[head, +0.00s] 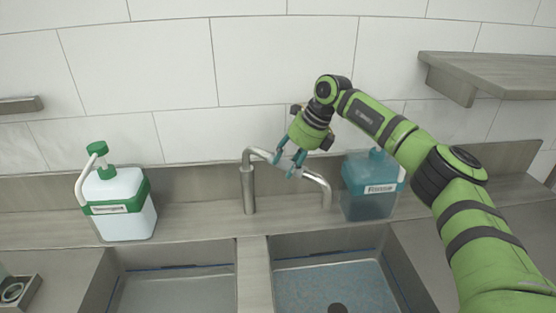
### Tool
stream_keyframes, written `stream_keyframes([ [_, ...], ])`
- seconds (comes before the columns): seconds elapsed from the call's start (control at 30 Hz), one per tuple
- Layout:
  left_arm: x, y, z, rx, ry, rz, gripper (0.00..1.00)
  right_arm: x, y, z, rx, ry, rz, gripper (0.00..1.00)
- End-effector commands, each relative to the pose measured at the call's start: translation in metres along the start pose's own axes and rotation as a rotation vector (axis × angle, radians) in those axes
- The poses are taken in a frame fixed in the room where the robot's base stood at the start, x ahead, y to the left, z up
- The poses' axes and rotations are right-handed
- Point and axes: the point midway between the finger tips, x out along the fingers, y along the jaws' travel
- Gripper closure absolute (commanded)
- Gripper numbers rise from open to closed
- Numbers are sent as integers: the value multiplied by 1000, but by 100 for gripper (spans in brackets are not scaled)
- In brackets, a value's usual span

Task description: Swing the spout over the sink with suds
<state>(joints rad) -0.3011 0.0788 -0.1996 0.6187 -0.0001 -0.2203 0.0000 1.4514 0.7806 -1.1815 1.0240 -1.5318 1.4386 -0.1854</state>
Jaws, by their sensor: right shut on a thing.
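The metal spout (316,180) rises from a post on the counter behind the divider between two sinks. Its arm reaches to the right, and its downturned tip is at the back edge of the right sink (395,270). My right gripper (290,167) comes from above and is shut on the middle of the spout arm. The right sink has a pale blue, speckled bottom and a dark round spot. The left sink (180,292) has a plain grey bottom. I cannot clearly make out suds in either. My left gripper is not in view.
A white bottle with a green pump and band (122,205) stands at the left on the counter. A blue-teal labelled container (370,190) stands close to the right of the spout tip. A shelf (490,75) juts from the wall at upper right.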

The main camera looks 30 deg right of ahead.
Motion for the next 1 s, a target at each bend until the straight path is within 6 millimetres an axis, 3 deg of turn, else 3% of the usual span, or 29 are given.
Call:
stream_keyframes([
  [0.3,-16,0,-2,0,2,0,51,-2,-16,0,-87,28,34,100],
  [0.9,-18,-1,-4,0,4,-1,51,-2,-20,0,-118,32,41,100],
  [0.93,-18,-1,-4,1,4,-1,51,-2,-20,0,-118,32,41,47],
  [0.97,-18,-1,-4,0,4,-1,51,-2,-20,0,-118,32,41,35],
  [1.0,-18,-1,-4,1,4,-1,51,-2,-20,1,-117,32,42,31],
])
